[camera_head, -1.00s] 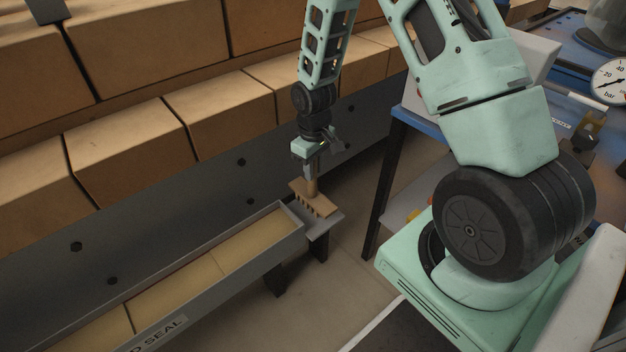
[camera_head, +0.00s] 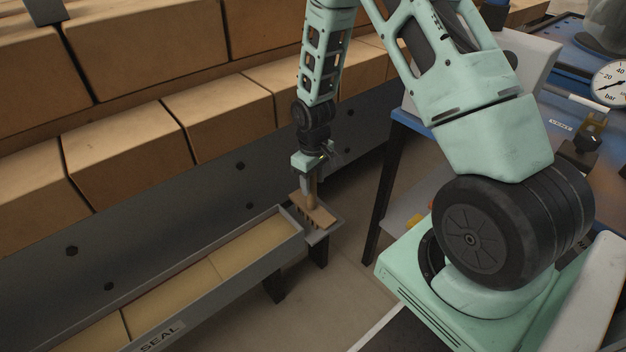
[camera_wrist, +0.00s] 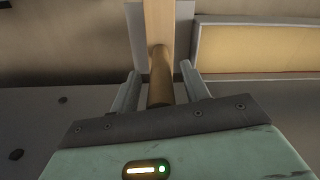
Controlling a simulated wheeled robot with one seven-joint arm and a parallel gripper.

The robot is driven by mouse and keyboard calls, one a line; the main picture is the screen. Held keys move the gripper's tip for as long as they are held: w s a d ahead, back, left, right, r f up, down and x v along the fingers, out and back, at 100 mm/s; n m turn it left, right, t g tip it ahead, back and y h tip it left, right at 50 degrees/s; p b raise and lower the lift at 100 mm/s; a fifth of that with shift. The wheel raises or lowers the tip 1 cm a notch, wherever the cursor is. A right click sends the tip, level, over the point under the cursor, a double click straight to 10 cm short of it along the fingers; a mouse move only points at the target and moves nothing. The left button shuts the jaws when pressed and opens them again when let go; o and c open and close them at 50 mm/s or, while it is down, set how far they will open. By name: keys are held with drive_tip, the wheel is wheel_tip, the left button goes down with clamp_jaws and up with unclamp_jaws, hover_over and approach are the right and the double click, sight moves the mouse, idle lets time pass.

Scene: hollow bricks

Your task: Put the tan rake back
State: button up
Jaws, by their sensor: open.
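The tan rake (camera_head: 314,213) rests on the small grey shelf (camera_head: 334,229) at the right end of the long trough, its toothed head low and its handle upright. In the wrist view its handle (camera_wrist: 160,77) runs between the two fingers. My gripper (camera_head: 309,193) is right above the rake head, around the handle. In the wrist view my gripper (camera_wrist: 160,80) is open, with a gap beside the handle on each side.
The long grey trough (camera_head: 240,261) holds pale yellow slabs and runs to the lower left. Stacked hollow bricks (camera_head: 130,155) stand behind a grey panel. A blue-topped bench (camera_head: 412,121) with a gauge (camera_head: 611,84) stands at the right. Floor is clear between trough and bench.

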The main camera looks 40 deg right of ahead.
wheel_tip(320, 180, up, 12)
drive_tip(key=p, duration=0.4)
drive_tip(key=s+a+r+n, duration=0.1)
drive_tip(key=s+a+r, duration=0.4)
drive_tip(key=a, duration=0.4)
drive_tip(key=s+a+r+n, duration=0.2)
drive_tip(key=s+a+r, duration=0.3)
drive_tip(key=a, duration=0.4)
drive_tip(key=s+a+r+n, duration=0.1)
drive_tip(key=s+a+r, duration=0.2)
drive_tip(key=s, duration=0.4)
drive_tip(key=s+a+r+n, duration=0.1)
drive_tip(key=s+a+r, duration=0.2)
drive_tip(key=s, duration=0.4)
drive_tip(key=shift+a+y, duration=0.2)
drive_tip(key=shift+y, duration=0.1)
drive_tip(key=shift+p, duration=0.3)
wheel_tip(320, 180, up, 27)
drive_tip(key=p, duration=2.7)
drive_tip(key=shift+r, duration=0.2)
